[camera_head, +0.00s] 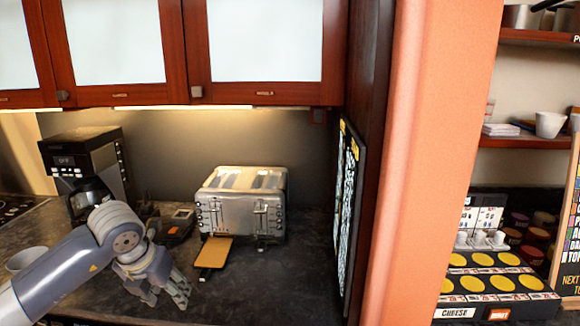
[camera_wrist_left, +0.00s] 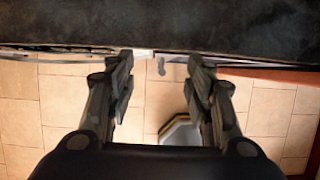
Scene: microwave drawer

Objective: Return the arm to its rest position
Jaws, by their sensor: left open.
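My left arm comes in from the left in the head view, and its gripper (camera_head: 168,290) hangs over the front part of the dark countertop (camera_head: 250,290). In the left wrist view the two fingers of the gripper (camera_wrist_left: 160,85) are apart with nothing between them. Below them show the counter's front edge and the tiled floor (camera_wrist_left: 60,110). My right gripper is in neither view.
A silver toaster (camera_head: 242,205) stands on the counter, with a tan-topped flat piece (camera_head: 215,251) in front. A coffee maker (camera_head: 85,165) and a white bowl (camera_head: 27,258) are at the left. An orange pillar (camera_head: 435,150) bounds the right.

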